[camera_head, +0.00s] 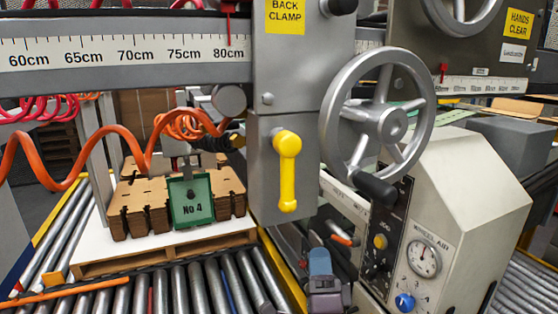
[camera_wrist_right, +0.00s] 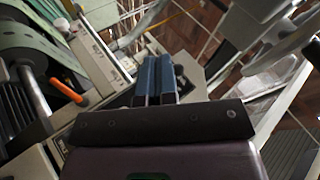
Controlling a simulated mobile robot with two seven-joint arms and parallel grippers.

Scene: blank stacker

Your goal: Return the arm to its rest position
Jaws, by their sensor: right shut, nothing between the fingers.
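My right gripper (camera_head: 320,258) shows at the bottom middle of the head view, below the yellow handle (camera_head: 287,170) and left of the pale control cabinet (camera_head: 455,180). Its blue fingers are together, with nothing seen between them. They also show side by side in the right wrist view (camera_wrist_right: 156,78). My left gripper is in neither view.
A grey handwheel (camera_head: 378,124) overhangs to the right of the gripper. A cabinet with a gauge (camera_head: 424,260) stands close on its right. Rollers (camera_head: 200,286) and a pallet (camera_head: 165,255) with stacked brown blanks (camera_head: 146,205) lie left. Orange hose (camera_head: 100,137) hangs there.

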